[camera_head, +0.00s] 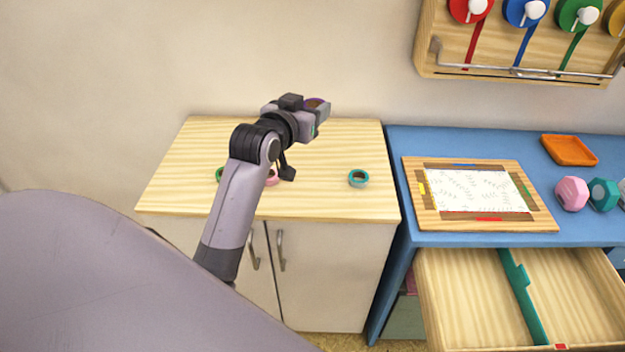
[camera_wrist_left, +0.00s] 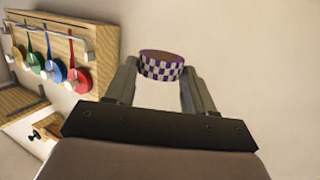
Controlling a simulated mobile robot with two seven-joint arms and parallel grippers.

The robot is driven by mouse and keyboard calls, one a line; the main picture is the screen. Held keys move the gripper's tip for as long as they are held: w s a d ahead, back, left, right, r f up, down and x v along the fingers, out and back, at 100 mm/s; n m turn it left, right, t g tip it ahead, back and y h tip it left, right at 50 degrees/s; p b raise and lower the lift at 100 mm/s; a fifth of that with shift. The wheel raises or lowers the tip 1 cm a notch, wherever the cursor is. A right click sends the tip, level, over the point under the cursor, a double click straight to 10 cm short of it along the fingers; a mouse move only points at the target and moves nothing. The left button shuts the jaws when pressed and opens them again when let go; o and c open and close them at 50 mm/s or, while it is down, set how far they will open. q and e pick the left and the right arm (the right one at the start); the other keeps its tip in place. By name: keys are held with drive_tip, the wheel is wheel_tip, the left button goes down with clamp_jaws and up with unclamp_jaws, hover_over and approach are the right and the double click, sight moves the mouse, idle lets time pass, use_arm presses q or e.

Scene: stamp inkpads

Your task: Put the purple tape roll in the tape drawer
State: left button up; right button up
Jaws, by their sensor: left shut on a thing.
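The purple tape roll (camera_wrist_left: 161,68) has a purple and white checkered side and a brown top. My left gripper (camera_wrist_left: 160,80) is shut on it in the left wrist view. In the head view the left gripper (camera_head: 318,108) is raised over the wooden cabinet top, with the purple roll (camera_head: 314,102) mostly hidden behind the fingers. An open wooden drawer (camera_head: 470,295) with a green divider (camera_head: 520,290) is at the lower right, under the blue table. Its visible compartments look empty. My right gripper is not in view.
The cabinet top (camera_head: 340,140) holds a teal tape roll (camera_head: 358,178), with pink and green rolls partly hidden by my arm. The blue table (camera_head: 400,150) carries a framed paper board (camera_head: 480,222), an orange tray (camera_head: 569,150) and stamps. A wall rack (camera_head: 500,45) hangs above.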

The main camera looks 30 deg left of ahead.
sight(310, 187)
use_arm(q)
wheel_tip(310, 187, down, 18)
drive_tip(key=shift+f+b, duration=0.1)
drive_tip(key=shift+b, duration=0.95)
drive_tip(key=shift+f+p, duration=0.35)
drive_tip(key=shift+f, duration=0.1)
drive_tip(key=shift+f, duration=0.15)
drive_tip(key=shift+f, duration=0.15)
drive_tip(key=o, duration=1)
